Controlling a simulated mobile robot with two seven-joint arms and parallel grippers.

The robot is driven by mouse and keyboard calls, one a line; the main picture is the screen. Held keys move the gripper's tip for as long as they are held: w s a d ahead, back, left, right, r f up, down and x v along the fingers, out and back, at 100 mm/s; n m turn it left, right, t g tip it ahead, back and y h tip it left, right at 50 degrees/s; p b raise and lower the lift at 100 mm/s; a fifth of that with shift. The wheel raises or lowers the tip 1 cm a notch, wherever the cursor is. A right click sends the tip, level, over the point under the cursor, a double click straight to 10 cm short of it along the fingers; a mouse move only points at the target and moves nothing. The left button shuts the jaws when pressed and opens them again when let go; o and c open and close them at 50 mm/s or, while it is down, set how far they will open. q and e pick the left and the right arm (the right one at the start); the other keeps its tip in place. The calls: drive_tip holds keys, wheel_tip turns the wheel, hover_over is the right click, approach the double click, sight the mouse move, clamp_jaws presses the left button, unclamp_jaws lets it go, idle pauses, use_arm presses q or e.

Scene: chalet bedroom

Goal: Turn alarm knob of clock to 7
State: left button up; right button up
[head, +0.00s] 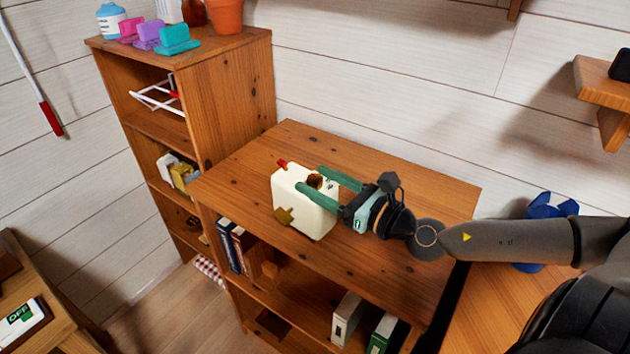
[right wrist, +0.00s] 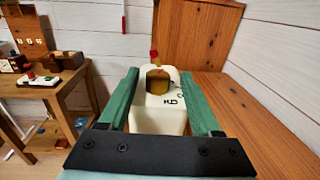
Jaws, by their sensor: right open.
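The clock (head: 318,212) is a cream-white box on the low wooden cabinet top (head: 390,180). A brown knob (head: 314,181) shows on the side near my right gripper. In the right wrist view the knob (right wrist: 158,80) is gold-brown, with black markings beside it on the clock (right wrist: 160,120). My right gripper (head: 320,184) is open, its green fingers on either side of the knob. I cannot tell if they touch it. My left gripper is not in view.
A taller wooden shelf (head: 235,90) stands to the left, with colored items and a terracotta pot (head: 226,14) on top. A wall shelf (head: 600,85) is at the upper right. A blue object (head: 550,207) lies behind my right arm. The cabinet top around the clock is clear.

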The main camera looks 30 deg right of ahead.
drive_tip(key=shift+w+a, duration=0.3)
drive_tip(key=shift+w, duration=0.15)
clamp_jaws()
idle(0.5)
